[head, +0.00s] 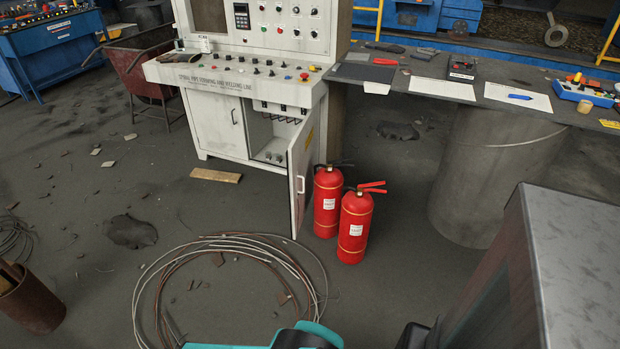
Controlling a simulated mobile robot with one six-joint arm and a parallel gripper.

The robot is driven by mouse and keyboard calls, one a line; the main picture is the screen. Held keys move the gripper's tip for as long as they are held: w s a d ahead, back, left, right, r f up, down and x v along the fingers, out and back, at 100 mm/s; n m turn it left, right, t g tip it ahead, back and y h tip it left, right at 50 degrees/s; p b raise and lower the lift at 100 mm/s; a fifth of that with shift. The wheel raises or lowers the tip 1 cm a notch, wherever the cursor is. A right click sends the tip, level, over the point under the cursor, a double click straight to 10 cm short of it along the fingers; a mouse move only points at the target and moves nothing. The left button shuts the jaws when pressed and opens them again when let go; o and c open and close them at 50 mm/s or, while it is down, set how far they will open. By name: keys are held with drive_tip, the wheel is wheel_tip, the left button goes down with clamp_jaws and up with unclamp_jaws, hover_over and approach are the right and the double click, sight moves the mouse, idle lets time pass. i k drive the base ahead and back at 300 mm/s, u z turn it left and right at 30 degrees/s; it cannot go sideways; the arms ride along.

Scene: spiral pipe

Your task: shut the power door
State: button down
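The power door (301,172) is a narrow white cabinet door under the control console (240,77). It stands open, swung out toward me, with a handle (300,185) on its face. Its opening shows the cabinet inside (270,140) with some fittings. The left cabinet door (216,122) is shut. A teal and black part of my arm shows at the bottom edge, well short of the door. No gripper fingers can be made out in this view.
Two red fire extinguishers (355,226) (327,200) stand just right of the open door. Coiled cable (170,270) lies on the floor in front. A wood plank (215,175) lies left of the door. A large grey box (560,270) fills the lower right. Floor at left has scattered debris.

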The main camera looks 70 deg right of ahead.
sight(302, 153)
drive_tip(key=u, duration=0.25)
drive_tip(key=k, duration=0.6)
drive_tip(key=z, duration=2.15)
drive_tip(key=i, duration=1)
drive_tip(key=z, duration=0.05)
